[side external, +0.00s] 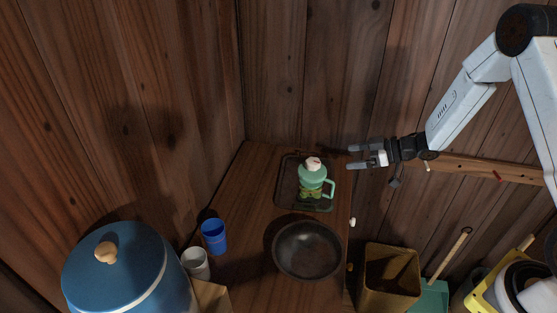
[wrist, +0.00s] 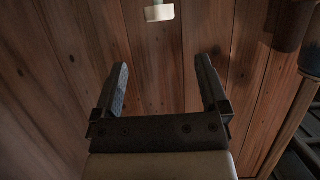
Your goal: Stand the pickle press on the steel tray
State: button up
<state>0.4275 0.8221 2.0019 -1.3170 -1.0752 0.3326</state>
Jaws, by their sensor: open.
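The pickle press (side external: 312,180) is a clear green jar with a green lid, a side handle on its right and a pale knob on top. It stands upright on the dark steel tray (side external: 285,197) at the back of the wooden table. My gripper (side external: 350,157) is open and empty, to the right of the press and a little higher in the side view, apart from it. In the wrist view my gripper's two fingers (wrist: 162,72) are spread with nothing between them. The press and the tray do not show clearly in the wrist view.
A dark bowl (side external: 307,251) sits in front of the tray. A blue cup (side external: 214,236), a white cup (side external: 195,263) and a large blue lidded container (side external: 128,273) stand at left. A brown bin (side external: 389,277) is right of the table. Wooden walls close off the back.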

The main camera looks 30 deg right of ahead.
jog(key=shift+w, duration=0.1)
jog(key=s+a+r+m+g+h, duration=0.2)
jog(key=s+r+m+g+h, duration=0.1)
jog(key=s, duration=0.6)
jog(key=s+a+r+m+g+h, duration=0.3)
jog(key=s+m+g+h, duration=0.1)
jog(key=s, duration=0.6)
jog(key=shift+r+m+h, duration=0.15)
jog(key=shift+m+h, duration=0.65)
jog(key=shift+h, duration=0.3)
